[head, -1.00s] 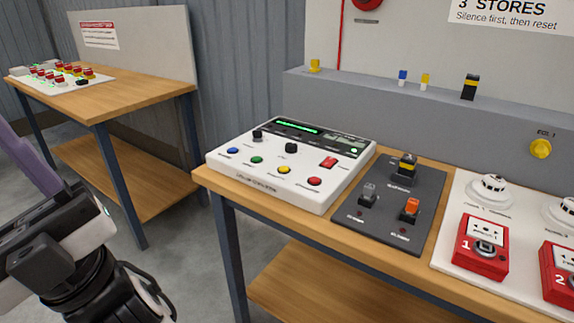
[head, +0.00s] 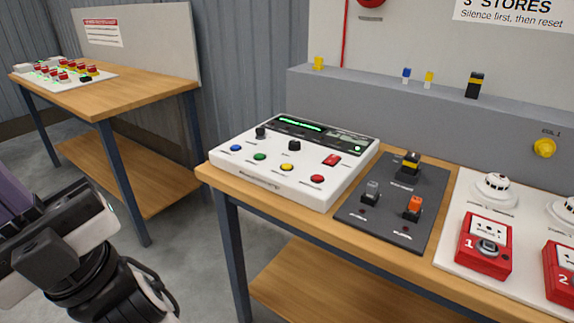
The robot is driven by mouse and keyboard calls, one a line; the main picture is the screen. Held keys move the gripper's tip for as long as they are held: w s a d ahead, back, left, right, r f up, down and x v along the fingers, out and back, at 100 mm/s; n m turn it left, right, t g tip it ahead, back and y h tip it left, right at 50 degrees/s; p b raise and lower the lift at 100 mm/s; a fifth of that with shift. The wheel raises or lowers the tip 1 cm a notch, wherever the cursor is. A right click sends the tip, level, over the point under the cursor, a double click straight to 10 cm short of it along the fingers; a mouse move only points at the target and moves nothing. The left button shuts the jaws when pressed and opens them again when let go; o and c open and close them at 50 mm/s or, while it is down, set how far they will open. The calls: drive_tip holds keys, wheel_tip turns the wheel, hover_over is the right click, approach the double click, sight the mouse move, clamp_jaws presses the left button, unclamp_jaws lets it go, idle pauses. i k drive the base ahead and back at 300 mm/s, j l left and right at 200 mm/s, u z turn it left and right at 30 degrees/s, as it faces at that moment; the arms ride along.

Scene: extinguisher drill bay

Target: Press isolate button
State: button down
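The white control panel (head: 254,180) lies on the wooden bench in the head view. Its front row has a blue button (head: 236,148), a green button (head: 260,157), a yellow button (head: 287,167) and a red button (head: 317,179). The labels are too small to read, so I cannot tell which button is the isolate one. The end of my arm is at the lower left, apart from the panel. Its fingertips cannot be made out.
Right of the panel, a dark plate (head: 391,222) holds several switches. Beyond it, a white board (head: 455,230) carries red call points (head: 484,246) and detectors (head: 493,187). A grey ledge (head: 425,115) runs behind. Another bench (head: 130,88) with a button board stands at the left. Floor shows between the benches.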

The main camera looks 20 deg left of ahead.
sight(286, 166)
drive_tip(key=u, duration=2.2)
drive_tip(key=l, duration=0.55)
drive_tip(key=k+l, duration=0.15)
drive_tip(key=l, duration=1)
drive_tip(key=k, duration=0.05)
